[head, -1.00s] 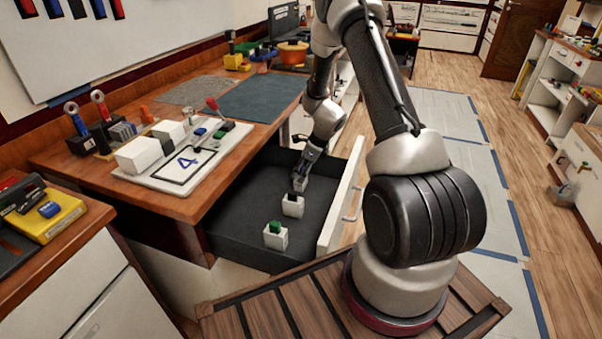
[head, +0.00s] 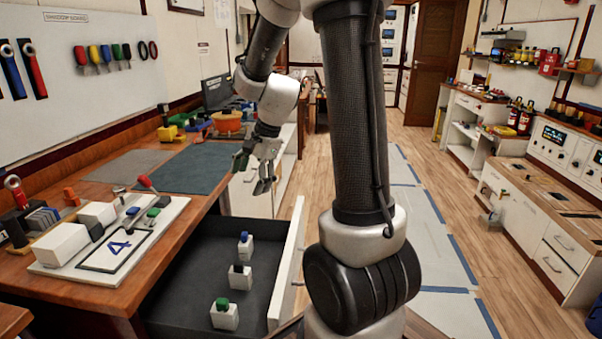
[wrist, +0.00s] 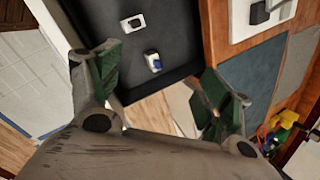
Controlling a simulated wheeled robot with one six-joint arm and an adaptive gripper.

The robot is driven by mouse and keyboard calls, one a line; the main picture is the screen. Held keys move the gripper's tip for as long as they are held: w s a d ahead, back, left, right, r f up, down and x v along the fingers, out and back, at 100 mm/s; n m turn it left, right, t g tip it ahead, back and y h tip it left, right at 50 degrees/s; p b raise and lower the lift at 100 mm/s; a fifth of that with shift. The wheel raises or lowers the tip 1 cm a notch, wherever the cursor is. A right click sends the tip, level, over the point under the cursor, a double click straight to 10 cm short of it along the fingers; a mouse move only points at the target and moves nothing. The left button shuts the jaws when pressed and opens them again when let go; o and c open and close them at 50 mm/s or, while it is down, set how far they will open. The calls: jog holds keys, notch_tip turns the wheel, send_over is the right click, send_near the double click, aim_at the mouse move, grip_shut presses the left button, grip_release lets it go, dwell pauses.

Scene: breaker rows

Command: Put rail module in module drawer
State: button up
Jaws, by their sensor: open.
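Three white rail modules stand apart in the open, dark module drawer (head: 190,262). They are a blue-topped one (head: 245,246) at the far end, a black-topped one (head: 240,277) in the middle and a green-topped one (head: 224,315) nearest. My gripper (head: 254,172) is open and empty, raised above the drawer's far end. In the wrist view, the blue-topped module (wrist: 153,62) and the dark-topped one (wrist: 133,23) show between and beyond the spread fingers (wrist: 165,75). The green-topped module is out of that view.
Open floor lies to the right.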

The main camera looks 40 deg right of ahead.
jog(key=s+r+n+h, duration=0.1)
jog(key=s+r+n, duration=0.4)
jog(key=s+n, duration=0.3)
jog(key=s+r+n+h, duration=0.1)
jog(key=s+r+n, duration=0.5)
jog(key=s, duration=0.9)
jog(key=shift+d+n+t+h, duration=0.15)
jog(key=shift+n+t+h, duration=0.25)
jog(key=shift+n, duration=0.5)
